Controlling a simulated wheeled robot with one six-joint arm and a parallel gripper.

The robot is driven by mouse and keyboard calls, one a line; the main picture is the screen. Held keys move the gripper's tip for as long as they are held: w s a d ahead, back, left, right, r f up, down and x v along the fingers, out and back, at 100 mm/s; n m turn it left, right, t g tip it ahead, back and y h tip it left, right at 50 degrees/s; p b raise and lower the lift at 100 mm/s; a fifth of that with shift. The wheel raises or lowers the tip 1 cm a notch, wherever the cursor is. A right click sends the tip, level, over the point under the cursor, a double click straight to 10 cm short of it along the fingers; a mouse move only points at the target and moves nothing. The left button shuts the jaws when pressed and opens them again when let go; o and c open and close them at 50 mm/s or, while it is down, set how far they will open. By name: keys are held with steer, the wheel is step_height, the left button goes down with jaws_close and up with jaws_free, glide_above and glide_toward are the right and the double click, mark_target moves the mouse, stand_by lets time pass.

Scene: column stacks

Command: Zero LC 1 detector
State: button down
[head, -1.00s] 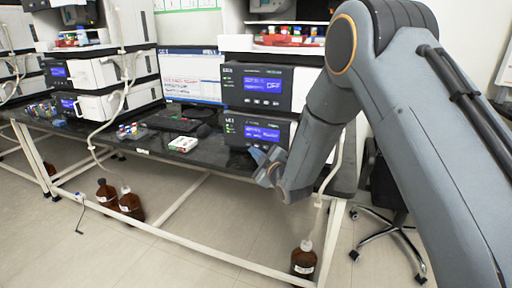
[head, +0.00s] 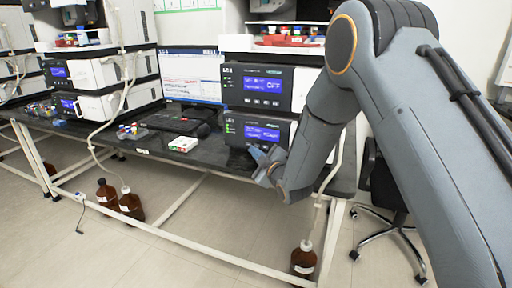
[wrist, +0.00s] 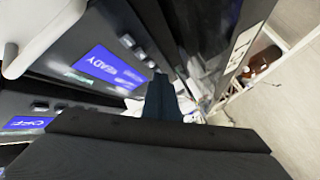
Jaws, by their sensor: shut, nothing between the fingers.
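A stack of two dark-fronted instrument modules stands on the bench in the head view. The upper module (head: 278,102) carries a label like LC 1, and its blue screen reads OFF. The lower module (head: 234,138) also has a lit blue screen, but its label is too small to read surely. In the wrist view a blue screen reads READY (wrist: 108,66) and another reads OFF (wrist: 25,123). My gripper (head: 258,154) is shut and empty, at the lower module's front near its bottom edge. In the wrist view its fingertips (wrist: 161,80) are beside the buttons by the READY screen; contact cannot be told.
A monitor (head: 192,76) and keyboard (head: 173,124) stand left of the stack. Another instrument stack (head: 108,105) is farther left. Brown bottles (head: 131,204) and a chair (head: 385,215) are on the floor.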

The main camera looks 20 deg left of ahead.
steer(key=shift+w, duration=0.4)
steer(key=shift+w+b, duration=0.4)
steer(key=shift+b, duration=0.05)
stand_by(0.7)
steer(key=shift+s, duration=0.1)
steer(key=shift+s+p, duration=0.3)
steer(key=shift+s, duration=0.45)
steer(key=s+p, duration=0.1)
steer(key=s, duration=0.4)
steer(key=shift+a+p, duration=0.2)
steer(key=shift+p, duration=0.15)
steer(key=shift+d, duration=0.1)
stand_by(0.5)
